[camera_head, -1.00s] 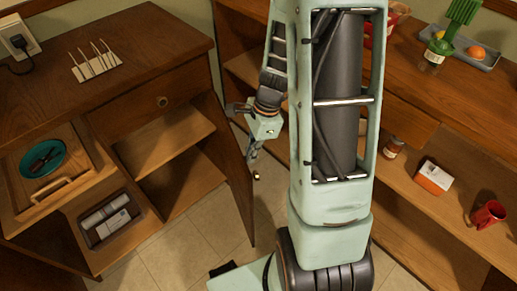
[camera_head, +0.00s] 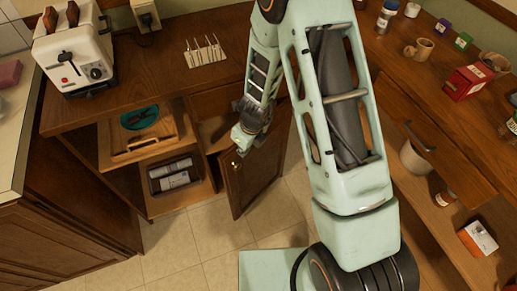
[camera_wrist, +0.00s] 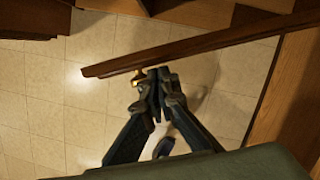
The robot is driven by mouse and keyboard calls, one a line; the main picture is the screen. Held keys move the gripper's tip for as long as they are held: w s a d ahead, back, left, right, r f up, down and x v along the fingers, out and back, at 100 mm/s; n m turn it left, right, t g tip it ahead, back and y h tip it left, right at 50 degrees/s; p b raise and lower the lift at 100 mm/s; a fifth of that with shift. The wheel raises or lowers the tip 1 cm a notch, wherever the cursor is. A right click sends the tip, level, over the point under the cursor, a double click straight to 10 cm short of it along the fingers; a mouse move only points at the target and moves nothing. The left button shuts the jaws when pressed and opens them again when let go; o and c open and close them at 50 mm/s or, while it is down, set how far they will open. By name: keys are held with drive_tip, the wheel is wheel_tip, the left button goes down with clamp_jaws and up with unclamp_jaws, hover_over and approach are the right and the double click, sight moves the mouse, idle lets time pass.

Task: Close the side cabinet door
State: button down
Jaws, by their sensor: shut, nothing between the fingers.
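The side cabinet door (camera_head: 252,178) is brown wood with a raised panel and stands partly open, jutting from the right of the cabinet opening. Its small brass knob (camera_head: 236,165) is near the free edge. My gripper (camera_head: 238,152) is just above the knob, by the door. In the wrist view, the door (camera_wrist: 200,43) shows nearly edge-on, and my gripper (camera_wrist: 158,72) is shut and empty right beside the brass knob (camera_wrist: 137,76). I cannot tell whether the fingers touch the door or knob.
The open cabinet holds a wooden tray with a teal bowl (camera_head: 140,117) and a bin of rolls (camera_head: 172,177). A toaster (camera_head: 78,52) stands on the counter above. A shelved counter with a red box (camera_head: 468,82) is at right. Tiled floor (camera_head: 190,240) is clear below the door.

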drive_tip(key=w+a+p, duration=0.1)
drive_tip(key=w+a+m+p, duration=0.1)
drive_tip(key=p, duration=0.1)
drive_tip(key=shift+w+a+r, duration=0.25)
drive_tip(key=shift+a+r, duration=0.05)
drive_tip(key=shift+a, duration=0.1)
drive_tip(key=shift+w+a+f+m+p, duration=0.15)
drive_tip(key=shift+w+a+m+p, duration=0.15)
drive_tip(key=shift+w+a+p, duration=0.3)
drive_tip(key=shift+w+a+f+m+p, duration=0.15)
drive_tip(key=shift+w+a+m+p, duration=0.15)
drive_tip(key=shift+w+p, duration=0.35)
drive_tip(key=shift+s, duration=0.15)
